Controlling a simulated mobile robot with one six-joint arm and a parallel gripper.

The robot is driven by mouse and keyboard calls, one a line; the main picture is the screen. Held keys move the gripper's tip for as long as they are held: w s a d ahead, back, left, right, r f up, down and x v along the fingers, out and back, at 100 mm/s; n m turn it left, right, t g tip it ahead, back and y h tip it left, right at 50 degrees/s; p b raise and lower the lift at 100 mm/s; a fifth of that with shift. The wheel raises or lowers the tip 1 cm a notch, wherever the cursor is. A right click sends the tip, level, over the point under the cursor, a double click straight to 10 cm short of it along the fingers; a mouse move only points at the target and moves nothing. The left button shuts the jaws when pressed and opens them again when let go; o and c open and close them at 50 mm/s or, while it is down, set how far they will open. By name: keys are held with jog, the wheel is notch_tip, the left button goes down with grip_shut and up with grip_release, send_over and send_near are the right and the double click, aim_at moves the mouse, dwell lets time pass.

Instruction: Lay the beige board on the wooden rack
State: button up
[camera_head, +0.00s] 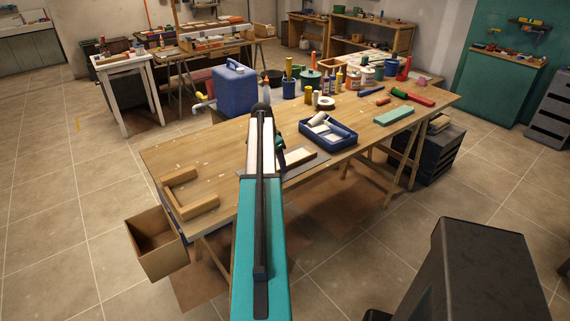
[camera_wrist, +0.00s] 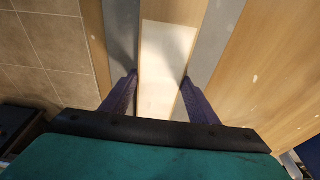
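The beige board (camera_head: 299,156) lies on a grey mat on the workbench, just right of my arm in the head view. In the wrist view its pale face (camera_wrist: 166,62) shows between my fingers, with a light wooden strip beyond it. My gripper (camera_wrist: 159,77) is open, one dark purple finger on each side of the board; whether either finger touches it I cannot tell. The wooden rack (camera_head: 177,211), a U-shaped frame of light wood, lies empty at the bench's left front corner.
A blue tray (camera_head: 347,143) holding items stands right of the board. A blue jerrycan (camera_head: 235,89), bottles and pots stand along the back. A green block (camera_head: 394,116) lies at right. An open cardboard box (camera_head: 157,250) is below the left corner. The bench between mat and rack looks clear.

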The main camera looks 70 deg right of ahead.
jog(key=c, duration=0.5)
jog(key=shift+o, duration=0.2)
jog(key=shift+r, duration=0.1)
jog(key=shift+r+p, duration=1.35)
jog(key=shift+r, duration=1.55)
jog(key=shift+w, duration=0.1)
